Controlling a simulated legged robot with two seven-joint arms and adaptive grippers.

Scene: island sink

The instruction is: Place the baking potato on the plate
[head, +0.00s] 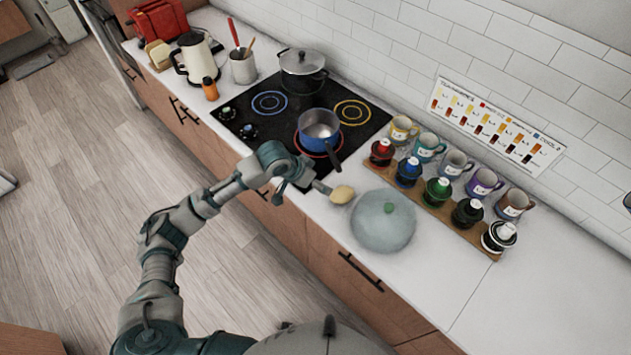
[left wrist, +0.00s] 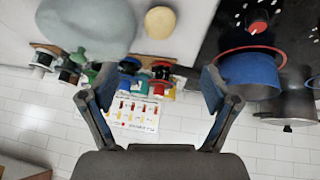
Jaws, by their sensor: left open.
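The baking potato (head: 342,194) is a small tan oval on the white counter, left of the plate (head: 376,236). The plate is round and grey-blue, with a small green patch showing at its upper middle. My left gripper (head: 320,186) is just left of the potato in the head view. In the left wrist view my left gripper (left wrist: 157,88) is open with nothing between its fingers. The potato (left wrist: 160,22) shows there at the top, apart from both fingers, beside the plate (left wrist: 85,28). My right gripper is not in view.
A cooktop (head: 262,125) with a blue saucepan (head: 319,131) and a dark lidded pot (head: 302,72) lies behind my arm. The counter at front right (head: 540,290) is clear.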

